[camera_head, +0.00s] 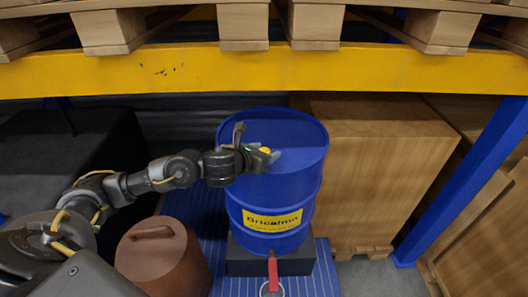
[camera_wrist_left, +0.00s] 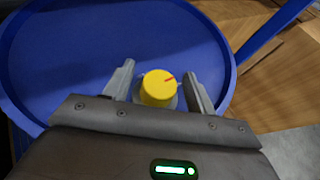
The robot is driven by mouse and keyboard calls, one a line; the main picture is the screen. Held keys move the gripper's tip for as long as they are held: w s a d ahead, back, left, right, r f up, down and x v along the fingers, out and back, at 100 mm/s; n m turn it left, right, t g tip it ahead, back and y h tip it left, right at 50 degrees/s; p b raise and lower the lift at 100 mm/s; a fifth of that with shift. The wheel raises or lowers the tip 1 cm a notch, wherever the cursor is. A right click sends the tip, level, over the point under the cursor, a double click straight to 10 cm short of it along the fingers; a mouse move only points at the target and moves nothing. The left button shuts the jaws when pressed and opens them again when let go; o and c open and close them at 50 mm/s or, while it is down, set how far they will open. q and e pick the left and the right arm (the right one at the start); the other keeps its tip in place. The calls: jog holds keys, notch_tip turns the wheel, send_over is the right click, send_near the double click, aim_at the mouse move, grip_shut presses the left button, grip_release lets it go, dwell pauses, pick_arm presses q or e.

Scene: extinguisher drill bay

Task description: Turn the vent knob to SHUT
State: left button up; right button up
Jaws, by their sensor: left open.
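No SHUT lettering is readable. My left gripper (camera_head: 268,154) is over the drum lid, open, with one finger on each side of the knob (camera_head: 265,150). In the left wrist view (camera_wrist_left: 159,85) a gap seems to show between the knob and each finger; contact cannot be told. My right gripper is not in view.
A yellow rack beam (camera_head: 300,72) with wooden pallets above spans over the drum. A large wooden crate (camera_head: 375,150) stands right of the drum. A brown lidded container (camera_head: 165,260) stands at the front left, below my left arm. A red-handled valve (camera_head: 272,272) is at the drum's front.

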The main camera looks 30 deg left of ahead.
pick_arm(q)
jog(key=c, duration=1)
